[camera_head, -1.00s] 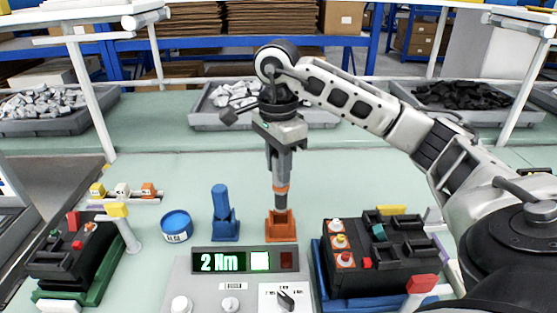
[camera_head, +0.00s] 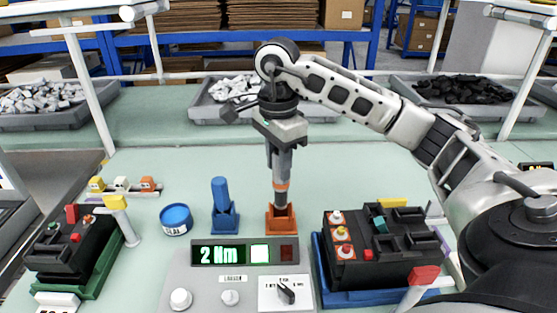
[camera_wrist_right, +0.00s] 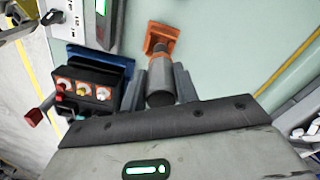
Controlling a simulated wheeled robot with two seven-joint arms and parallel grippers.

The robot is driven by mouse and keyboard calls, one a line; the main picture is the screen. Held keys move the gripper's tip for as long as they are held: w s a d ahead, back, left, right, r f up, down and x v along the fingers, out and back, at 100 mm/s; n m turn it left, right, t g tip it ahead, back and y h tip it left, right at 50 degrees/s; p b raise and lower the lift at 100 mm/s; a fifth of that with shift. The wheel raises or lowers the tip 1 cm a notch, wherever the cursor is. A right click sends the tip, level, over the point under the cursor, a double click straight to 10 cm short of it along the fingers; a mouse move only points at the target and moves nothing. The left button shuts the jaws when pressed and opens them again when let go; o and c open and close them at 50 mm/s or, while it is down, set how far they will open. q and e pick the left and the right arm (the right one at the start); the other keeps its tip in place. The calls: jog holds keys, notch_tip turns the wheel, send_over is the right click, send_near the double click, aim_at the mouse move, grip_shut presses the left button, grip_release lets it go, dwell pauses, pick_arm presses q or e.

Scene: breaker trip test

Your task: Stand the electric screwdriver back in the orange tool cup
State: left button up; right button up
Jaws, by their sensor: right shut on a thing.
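The electric screwdriver (camera_head: 281,172) is grey with an orange band and a dark lower end, and it hangs upright. My right gripper (camera_head: 281,146) is shut on its upper body; the grip also shows in the right wrist view (camera_wrist_right: 160,88). The orange tool cup (camera_head: 281,219) stands on the bench right below. The screwdriver's lower end is at the cup's mouth and seems to reach into it; how deep is hidden by the cup's front wall. In the right wrist view the cup (camera_wrist_right: 161,36) shows beyond the screwdriver. My left gripper is not in view.
A blue cup (camera_head: 225,218) with a blue tool stands left of the orange cup, beside a blue tin (camera_head: 176,219). A control panel with a "2 Nm" display (camera_head: 231,253) is in front. A black breaker unit (camera_head: 372,245) stands close on the right.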

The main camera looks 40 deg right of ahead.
aim_at(279, 186)
dwell(0.7)
jog(key=shift+f, duration=0.15)
jog(key=shift+f+b, duration=2.35)
jog(key=shift+f, duration=0.5)
jog(key=o, duration=1.1)
